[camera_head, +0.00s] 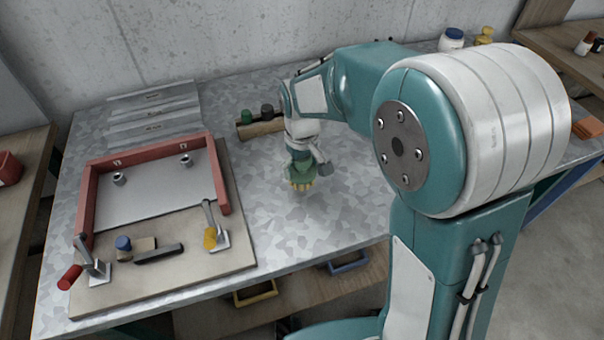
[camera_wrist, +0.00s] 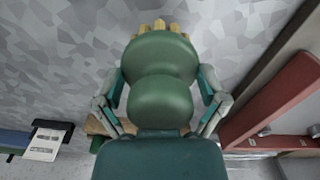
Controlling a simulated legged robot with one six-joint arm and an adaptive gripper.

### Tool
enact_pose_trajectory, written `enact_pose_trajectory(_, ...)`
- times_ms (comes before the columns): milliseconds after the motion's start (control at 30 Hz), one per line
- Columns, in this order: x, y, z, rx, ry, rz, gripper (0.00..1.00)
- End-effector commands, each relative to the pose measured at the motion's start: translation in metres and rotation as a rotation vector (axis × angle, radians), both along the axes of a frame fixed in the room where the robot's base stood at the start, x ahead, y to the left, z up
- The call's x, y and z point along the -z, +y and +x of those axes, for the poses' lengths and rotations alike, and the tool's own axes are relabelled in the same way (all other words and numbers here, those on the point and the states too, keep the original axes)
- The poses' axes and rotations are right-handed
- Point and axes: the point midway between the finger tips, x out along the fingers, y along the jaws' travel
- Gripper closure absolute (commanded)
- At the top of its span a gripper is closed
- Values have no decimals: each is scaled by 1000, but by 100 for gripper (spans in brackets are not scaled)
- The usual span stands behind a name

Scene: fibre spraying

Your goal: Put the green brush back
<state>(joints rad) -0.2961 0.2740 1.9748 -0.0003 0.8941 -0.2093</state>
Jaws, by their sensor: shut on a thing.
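The green brush (camera_wrist: 163,95) has a rounded green body and yellowish bristles. My gripper (camera_wrist: 163,88) is shut on it, with one finger on each side of the body in the wrist view. In the head view my gripper (camera_head: 305,164) holds the brush (camera_head: 301,175) over the middle of the metal table, bristles down. I cannot tell whether the bristles touch the tabletop. A wooden holder (camera_head: 262,128) stands behind and left of my gripper, with a green and a dark knob on top. My arm hides its right end.
A red-edged frame (camera_head: 87,200) on a wooden board with clamps fills the table's left side. A blue-topped piece (camera_head: 124,243) and a black bar (camera_head: 158,253) lie on the board. Grey plates (camera_head: 152,112) lie at the back left. Bare tabletop (camera_head: 268,215) lies right of the board.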

Motion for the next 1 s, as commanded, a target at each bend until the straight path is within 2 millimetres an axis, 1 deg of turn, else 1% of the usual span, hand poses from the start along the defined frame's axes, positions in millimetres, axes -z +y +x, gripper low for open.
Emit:
enact_pose_trajectory(33,5,-1,3,1,3,-1,54)
enact_pose_trajectory(200,30,-1,2,0,4,-1,54)
enact_pose_trajectory(233,33,-1,2,0,3,-1,54)
enact_pose_trajectory(567,35,-2,2,0,1,0,54)
enact_pose_trajectory(600,35,-1,2,0,0,1,0)
enact_pose_trajectory(1000,34,-1,2,0,0,0,0)
